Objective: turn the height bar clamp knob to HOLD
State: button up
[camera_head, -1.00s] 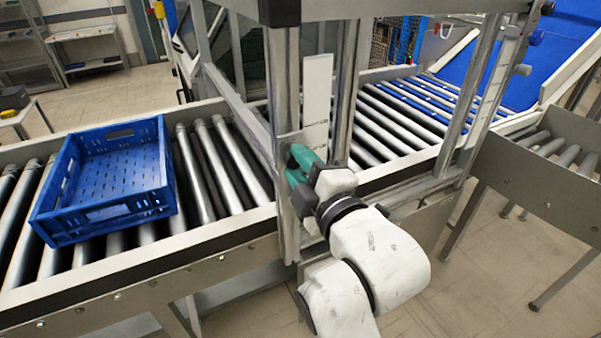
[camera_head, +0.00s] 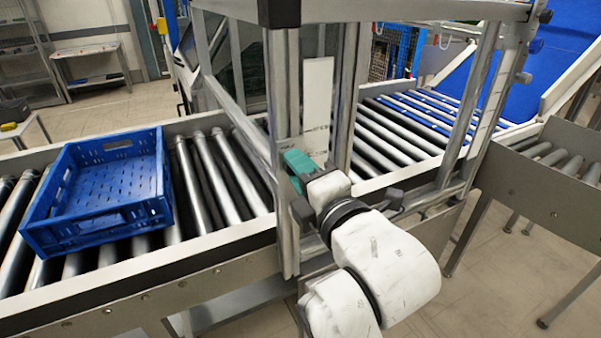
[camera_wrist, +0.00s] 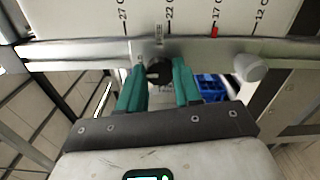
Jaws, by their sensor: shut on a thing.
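The clamp knob (camera_wrist: 157,72) is a small black round knob with a pale pointer mark, on a metal bar in the wrist view. My gripper (camera_wrist: 160,85) has its green fingers on either side of the knob and is shut on it. In the head view my gripper (camera_head: 299,165) is against the upright metal post, and the knob is hidden there. Small lettering by the knob is too small to read. The height scale (camera_wrist: 190,17) behind the bar reads 27, 22, 17, 12, with a red mark near 17.
A pale grey round knob (camera_wrist: 248,68) sits on the same bar to the right. A blue crate (camera_head: 163,180) stands on the rollers at the left. The metal frame (camera_head: 284,100) rises around my gripper. A side roller table (camera_head: 560,195) is at the right.

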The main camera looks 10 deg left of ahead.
jog(key=o, duration=1)
jog(key=shift+o, duration=0.2)
jog(key=b+v, duration=0.1)
jog(key=v, duration=0.9)
jog(key=shift+s+d+b, duration=0.25)
jog(key=shift+s+b, duration=0.1)
